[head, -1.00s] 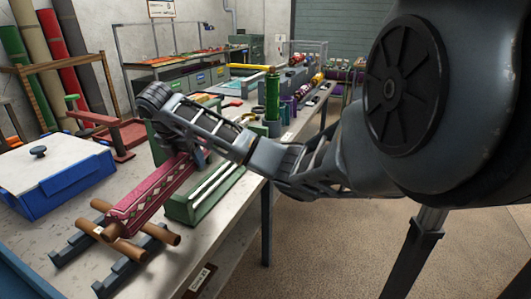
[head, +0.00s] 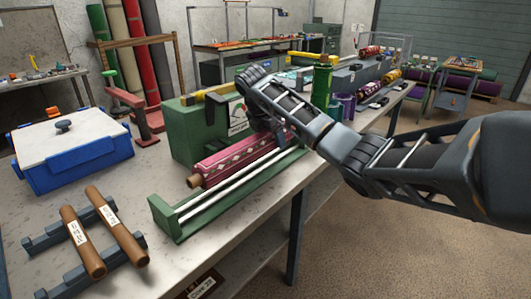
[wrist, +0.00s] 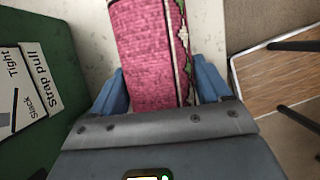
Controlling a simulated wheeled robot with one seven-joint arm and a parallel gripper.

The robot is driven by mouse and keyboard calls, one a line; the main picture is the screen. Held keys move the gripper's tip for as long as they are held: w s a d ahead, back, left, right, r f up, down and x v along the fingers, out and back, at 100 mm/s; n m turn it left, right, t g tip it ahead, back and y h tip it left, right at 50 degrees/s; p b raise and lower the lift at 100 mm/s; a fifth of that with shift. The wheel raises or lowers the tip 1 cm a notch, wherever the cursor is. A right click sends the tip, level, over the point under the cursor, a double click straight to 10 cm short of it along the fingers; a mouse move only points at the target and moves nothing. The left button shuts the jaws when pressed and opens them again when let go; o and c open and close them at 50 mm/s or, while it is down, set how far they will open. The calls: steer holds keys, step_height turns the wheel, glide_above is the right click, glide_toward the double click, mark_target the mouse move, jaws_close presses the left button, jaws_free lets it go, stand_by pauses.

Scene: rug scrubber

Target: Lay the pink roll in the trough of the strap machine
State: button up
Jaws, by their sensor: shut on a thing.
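The pink roll (head: 242,160), patterned with a diamond band, has a brown core end (head: 195,181) sticking out toward the front left. My gripper (head: 276,135) is shut on the roll near its far end. In the wrist view the blue fingers (wrist: 160,88) flank the pink roll (wrist: 147,45). The strap machine (head: 195,135) is a green housing with a low trough (head: 170,222) and pale rods (head: 235,185) in front. The roll appears behind and above the rods, beside the housing. I cannot tell whether it touches the trough. The far end is hidden by my gripper.
Two brown cores (head: 82,240) with labels lie on a grey rack (head: 45,238) at the front left. A blue box (head: 75,165) with a white lid stands behind them. A green cylinder (head: 321,85) stands beyond the machine. The table's right edge runs close beside the trough.

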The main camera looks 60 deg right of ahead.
steer(key=shift+w+d+f, duration=0.1)
steer(key=shift+w+f, duration=0.2)
steer(key=shift+w, duration=0.2)
steer(key=shift+w+d+f, duration=0.1)
steer(key=shift+w+f, duration=0.15)
steer(key=shift+w, duration=0.25)
steer(key=shift+a+f, duration=0.15)
steer(key=shift+f, duration=1.85)
steer(key=shift+f, duration=0.1)
steer(key=o, duration=1.6)
steer(key=v, duration=1.2)
steer(key=shift+a+p, duration=0.1)
steer(key=shift+p, duration=0.3)
steer(key=shift+w, duration=0.1)
